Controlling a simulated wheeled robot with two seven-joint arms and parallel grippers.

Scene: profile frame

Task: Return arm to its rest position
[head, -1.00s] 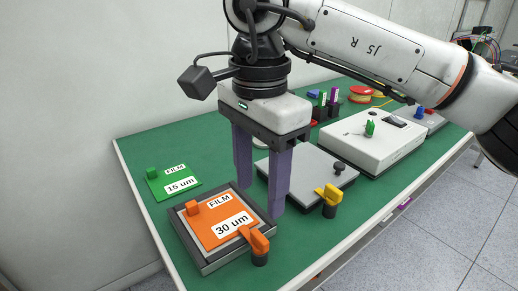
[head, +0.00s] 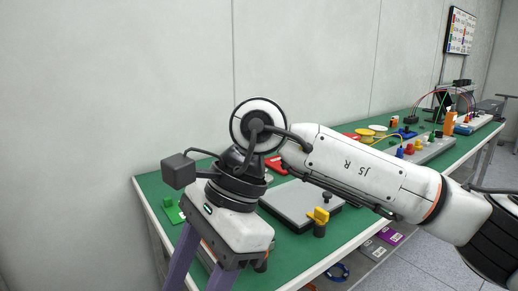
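My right arm (head: 370,175), marked J5 R, comes in from the right and bends down at the left of the middle. My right gripper (head: 203,278) hangs tilted over the left end of the green table (head: 153,197). Its two purple fingers are spread apart, and their tips are cut off by the bottom edge. No object shows between the visible parts of the fingers. The orange film and its frame are not visible, hidden by the gripper or out of view. My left gripper is not in view.
A grey plate (head: 290,207) and a yellow clamp (head: 318,216) lie right of the gripper. A green film piece (head: 172,212) is partly visible on its left. Several instruments and cables crowd the far right end. A purple bin (head: 391,236) sits below the table edge.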

